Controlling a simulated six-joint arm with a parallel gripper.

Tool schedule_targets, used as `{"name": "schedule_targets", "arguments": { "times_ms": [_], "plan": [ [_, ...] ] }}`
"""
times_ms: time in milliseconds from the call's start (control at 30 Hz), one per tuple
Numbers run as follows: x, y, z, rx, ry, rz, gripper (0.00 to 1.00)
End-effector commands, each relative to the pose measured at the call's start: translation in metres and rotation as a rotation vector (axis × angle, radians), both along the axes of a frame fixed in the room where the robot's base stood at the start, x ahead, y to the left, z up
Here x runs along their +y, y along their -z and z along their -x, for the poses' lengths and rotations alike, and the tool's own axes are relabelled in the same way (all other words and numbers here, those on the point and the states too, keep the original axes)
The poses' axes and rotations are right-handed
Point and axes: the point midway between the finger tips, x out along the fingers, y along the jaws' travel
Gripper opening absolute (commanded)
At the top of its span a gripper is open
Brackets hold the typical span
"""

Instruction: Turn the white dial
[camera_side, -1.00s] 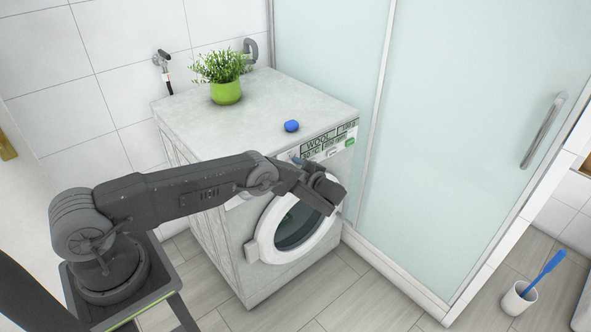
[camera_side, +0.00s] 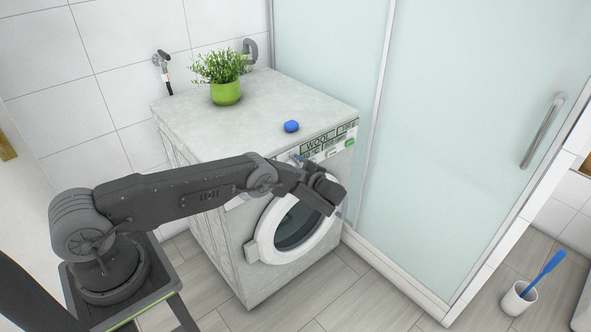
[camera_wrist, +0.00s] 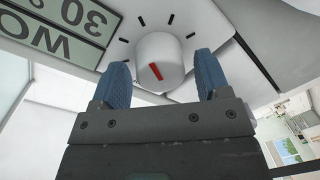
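The white dial (camera_wrist: 160,62) shows in the wrist view, on the washing machine's front panel, with a red mark on its face and black ticks around it. In the side view my arm hides the dial. My gripper (camera_wrist: 158,75) has its two blue fingers apart, one to each side of the dial in the picture. A gap shows between each finger and the dial, and nothing is held. In the side view the gripper (camera_side: 301,160) is at the machine's front panel, its fingers mostly hidden. The washing machine (camera_side: 225,260) stands against the tiled wall.
The panel's display (camera_wrist: 62,28) lies left of the dial in the wrist view. A blue object (camera_side: 291,126) and a green potted plant (camera_side: 226,90) stand on the machine's top. The round door (camera_side: 262,243) is below my wrist. A glass shower door (camera_side: 460,140) stands to the right.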

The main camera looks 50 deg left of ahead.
Motion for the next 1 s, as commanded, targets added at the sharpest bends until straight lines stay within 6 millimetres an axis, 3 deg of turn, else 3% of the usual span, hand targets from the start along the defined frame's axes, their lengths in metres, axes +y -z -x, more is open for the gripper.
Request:
{"name": "schedule_targets", "arguments": {
  "times_ms": [367,567,900,1000],
  "plan": [
    [-0.005,-0.001,-0.001,-0.001,0.001,0.0,0.74],
    [-0.038,-0.003,-0.002,-0.001,0.005,0.0,0.74],
    [-0.116,-0.007,-0.004,-0.001,0.003,0.0,0.74],
    [-0.122,-0.008,-0.006,-0.002,0.002,-0.001,0.74]
  ]
}}
